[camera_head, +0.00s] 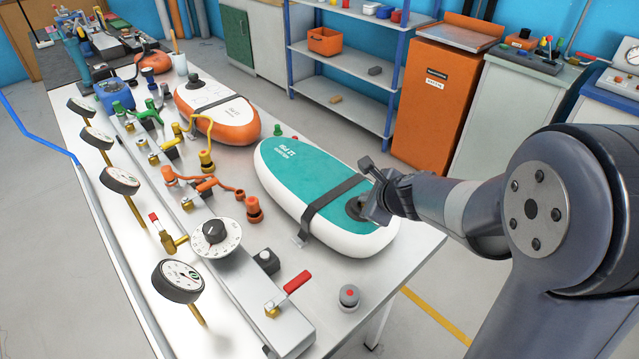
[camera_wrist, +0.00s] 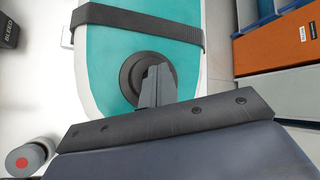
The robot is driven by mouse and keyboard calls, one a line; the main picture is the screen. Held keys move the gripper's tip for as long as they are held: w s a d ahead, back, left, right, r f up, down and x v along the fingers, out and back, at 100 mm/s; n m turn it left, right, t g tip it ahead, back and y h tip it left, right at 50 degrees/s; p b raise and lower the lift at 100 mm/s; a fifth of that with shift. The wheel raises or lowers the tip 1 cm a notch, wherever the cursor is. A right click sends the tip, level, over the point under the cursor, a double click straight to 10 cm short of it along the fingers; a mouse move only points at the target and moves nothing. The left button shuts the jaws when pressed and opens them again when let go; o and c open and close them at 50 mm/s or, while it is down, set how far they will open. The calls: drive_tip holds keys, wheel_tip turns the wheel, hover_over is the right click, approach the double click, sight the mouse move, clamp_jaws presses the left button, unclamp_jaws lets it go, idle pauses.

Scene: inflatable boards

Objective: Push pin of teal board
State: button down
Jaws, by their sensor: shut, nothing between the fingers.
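The teal board (camera_head: 310,185) is a white-sided inflatable lying on the near right end of the bench, held by a dark strap (camera_head: 335,205). Its round black valve (camera_head: 357,207) sits near the board's right end; it also shows in the wrist view (camera_wrist: 133,74). My gripper (camera_head: 366,178) is at the valve, over the board. In the wrist view the shut fingers (camera_wrist: 158,82) overlap the valve's right part and hold nothing. The pin inside the valve is hidden behind the fingers, and I cannot tell whether they touch it.
An orange board (camera_head: 215,118) lies farther back on the bench. An orange cabinet (camera_head: 434,105) stands behind.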

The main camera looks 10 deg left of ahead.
drive_tip(key=shift+r+p, duration=1.15)
drive_tip(key=shift+r, duration=0.05)
drive_tip(key=shift+r, duration=0.1)
wheel_tip(320, 180, up, 6)
drive_tip(key=p, duration=0.5)
drive_tip(key=shift+p, duration=0.35)
drive_tip(key=shift+f, duration=0.2)
